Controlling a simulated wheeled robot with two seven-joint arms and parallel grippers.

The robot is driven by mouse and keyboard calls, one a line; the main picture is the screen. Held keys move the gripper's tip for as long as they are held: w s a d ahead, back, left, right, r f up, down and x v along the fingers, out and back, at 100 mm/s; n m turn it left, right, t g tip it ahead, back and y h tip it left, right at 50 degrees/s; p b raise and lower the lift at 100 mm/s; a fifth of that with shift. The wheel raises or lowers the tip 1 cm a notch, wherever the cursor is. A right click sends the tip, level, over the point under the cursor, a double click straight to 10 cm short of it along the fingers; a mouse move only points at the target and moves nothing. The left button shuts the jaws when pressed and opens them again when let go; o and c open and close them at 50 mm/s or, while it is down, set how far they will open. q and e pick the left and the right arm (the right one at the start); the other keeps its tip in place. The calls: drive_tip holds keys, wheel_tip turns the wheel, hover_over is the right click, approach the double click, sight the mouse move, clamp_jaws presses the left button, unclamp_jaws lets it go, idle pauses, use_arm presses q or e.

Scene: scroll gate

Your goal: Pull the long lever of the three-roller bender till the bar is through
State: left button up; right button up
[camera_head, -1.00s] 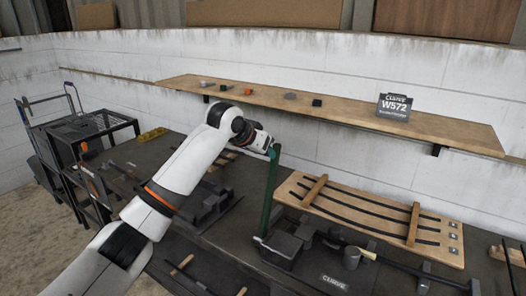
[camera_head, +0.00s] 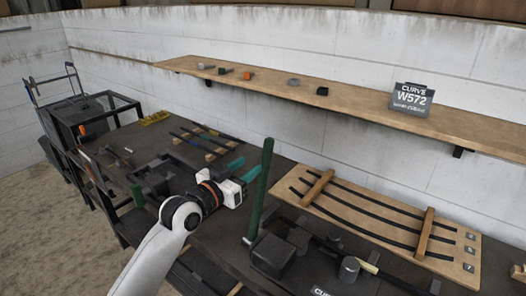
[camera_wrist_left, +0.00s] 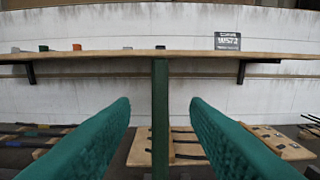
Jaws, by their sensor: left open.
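The long green lever (camera_head: 260,188) stands nearly upright on the three-roller bender (camera_head: 272,254) at the bench front. My left gripper (camera_head: 248,171) is open, its teal fingers just left of the lever's upper part. In the left wrist view the lever (camera_wrist_left: 160,118) rises in the gap between the two spread fingers (camera_wrist_left: 160,103), with space on both sides. I cannot tell how deep it sits between them. A dark bar (camera_head: 402,282) with a pale section runs right from the bender's roller area. The bender's lower front is cut off. My right gripper is out of view.
A wooden board (camera_head: 440,256) with several dark curved bars lies right of the lever. A wall shelf (camera_head: 365,105) holds small blocks and a sign (camera_head: 411,98) reading "CURVE W572". Dark tooling (camera_head: 165,178) and a black rack (camera_head: 98,112) are at the left.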

sight(264, 155)
use_arm(q)
drive_tip(key=p+x, duration=0.1)
drive_tip(key=x, duration=0.6)
drive_tip(key=shift+w+d, duration=0.5)
drive_tip(key=shift+w, duration=0.1)
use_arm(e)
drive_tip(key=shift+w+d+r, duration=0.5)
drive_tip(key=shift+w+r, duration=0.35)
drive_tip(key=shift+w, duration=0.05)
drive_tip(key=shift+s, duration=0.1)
use_arm(q)
clamp_jaws()
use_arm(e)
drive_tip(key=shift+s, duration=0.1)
